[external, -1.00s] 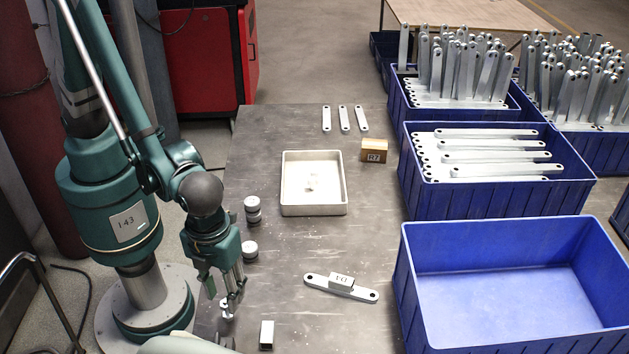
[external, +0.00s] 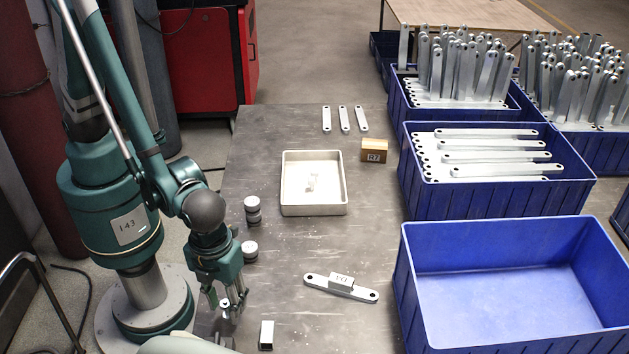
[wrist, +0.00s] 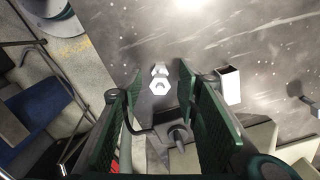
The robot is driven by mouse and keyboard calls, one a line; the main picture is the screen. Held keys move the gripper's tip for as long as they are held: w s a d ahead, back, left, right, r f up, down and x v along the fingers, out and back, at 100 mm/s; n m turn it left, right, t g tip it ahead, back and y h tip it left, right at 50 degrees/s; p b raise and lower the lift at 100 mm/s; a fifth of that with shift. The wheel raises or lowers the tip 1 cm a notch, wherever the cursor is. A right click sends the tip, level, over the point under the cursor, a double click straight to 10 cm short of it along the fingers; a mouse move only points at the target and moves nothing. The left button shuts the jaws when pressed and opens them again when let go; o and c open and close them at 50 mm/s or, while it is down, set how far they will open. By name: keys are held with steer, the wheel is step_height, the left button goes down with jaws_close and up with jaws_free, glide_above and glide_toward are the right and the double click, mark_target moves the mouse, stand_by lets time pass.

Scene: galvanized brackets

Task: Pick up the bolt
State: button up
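A small shiny metal piece with hexagonal faces, which looks like the bolt (wrist: 159,79), lies on the dark table in the wrist view, beyond and between my finger pads. In the external view a small bright metal part (external: 225,304) shows at my fingertips, partly covered by them. My gripper (external: 230,305) points down over the near left of the table. In the wrist view its two green-padded fingers (wrist: 160,88) are apart, with nothing clearly held between them. Whether they touch the bolt cannot be told.
A short square metal tube (external: 267,335) stands close to the right of my gripper. Stacked round pieces (external: 252,210), a shallow tray (external: 283,206) and a numbered bracket (external: 316,283) are on the table. An empty blue bin (external: 408,300) stands at the right. The table middle is mostly clear.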

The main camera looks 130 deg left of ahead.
mark_target(224, 301)
steer(key=c, duration=1)
steer(key=shift+r, duration=0.15)
jaws_close()
steer(key=shift+r+p, duration=1.3)
steer(key=shift+r, duration=3.55)
